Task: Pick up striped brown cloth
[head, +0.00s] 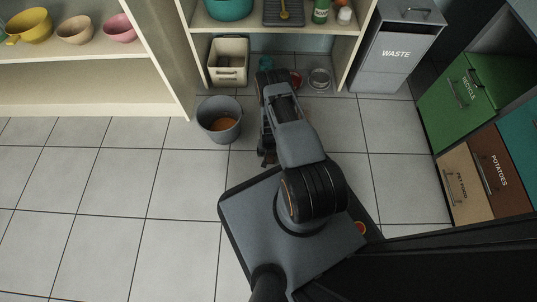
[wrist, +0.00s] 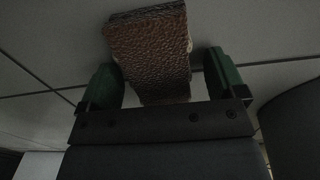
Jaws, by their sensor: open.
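In the wrist view a brown, rough-textured folded piece, which looks like the brown cloth (wrist: 150,40), lies on the tiled floor. Its shape is thick and block-like, with a paler edge; stripes are hard to make out in the dim light. My gripper (wrist: 162,72) is open, with one green finger on each side of the cloth's near part. Gaps show between the fingers and the cloth, and I see no grip on it. In the head view my gripper (head: 267,158) points down near the floor beside the grey bucket. I cannot make out the cloth there; my arm may hide it.
A grey bucket (head: 220,120) with something orange-brown inside stands close left of my gripper. A shelf with a cream bin (head: 228,62) and a glass jar (head: 319,79) is behind. A waste bin (head: 395,52) stands back right. The floor at left is clear.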

